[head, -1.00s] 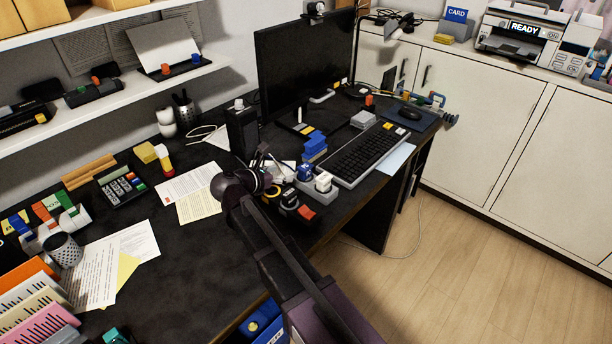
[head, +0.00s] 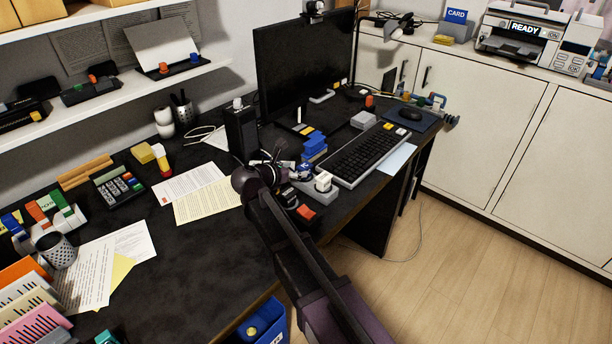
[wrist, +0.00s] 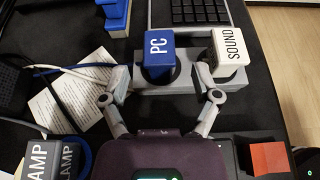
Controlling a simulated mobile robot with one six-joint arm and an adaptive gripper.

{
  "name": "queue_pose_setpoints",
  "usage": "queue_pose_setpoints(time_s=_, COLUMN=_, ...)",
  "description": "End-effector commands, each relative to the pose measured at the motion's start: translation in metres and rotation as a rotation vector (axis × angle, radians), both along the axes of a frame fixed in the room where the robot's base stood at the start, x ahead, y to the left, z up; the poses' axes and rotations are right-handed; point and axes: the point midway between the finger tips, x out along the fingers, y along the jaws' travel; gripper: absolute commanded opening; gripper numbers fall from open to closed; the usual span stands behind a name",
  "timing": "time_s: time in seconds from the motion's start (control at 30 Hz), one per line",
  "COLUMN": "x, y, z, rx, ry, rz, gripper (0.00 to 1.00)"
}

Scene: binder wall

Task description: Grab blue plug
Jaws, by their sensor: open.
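The blue plug (wrist: 158,55), marked PC, stands in a grey power strip (wrist: 188,78) in the wrist view. A white plug (wrist: 229,52), marked SOUND, stands in the same strip just to its right. My gripper (wrist: 160,80) is open and empty, its fingers spread on either side of the blue plug's near side. The right finger comes close to the gap between the two plugs; I cannot tell if it touches. In the head view the blue plug (head: 304,172) is partly hidden behind my gripper (head: 275,165).
A grey and blue plug marked LAMP (wrist: 68,158) is at the lower left of the wrist view, and a red block (wrist: 269,159) at the lower right. The keyboard (head: 362,155) lies beyond the strip. Papers (head: 208,203) lie left, with cables nearby.

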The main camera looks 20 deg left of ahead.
Motion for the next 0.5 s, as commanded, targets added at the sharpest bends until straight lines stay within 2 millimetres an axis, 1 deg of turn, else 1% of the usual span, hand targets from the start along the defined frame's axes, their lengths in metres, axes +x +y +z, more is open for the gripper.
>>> queue_pose_setpoints(time_s=0.03, x=0.0059, y=-0.0021, z=-0.0045, rx=-0.001, ry=0.000, rz=-0.002, gripper=0.80)
queue_pose_setpoints(time_s=0.2, x=0.0140, y=-0.0054, z=-0.0070, rx=0.000, ry=0.000, rz=0.001, gripper=0.80)
queue_pose_setpoints(time_s=0.5, x=0.0146, y=-0.0059, z=-0.0065, rx=0.000, ry=0.000, rz=0.001, gripper=0.80)
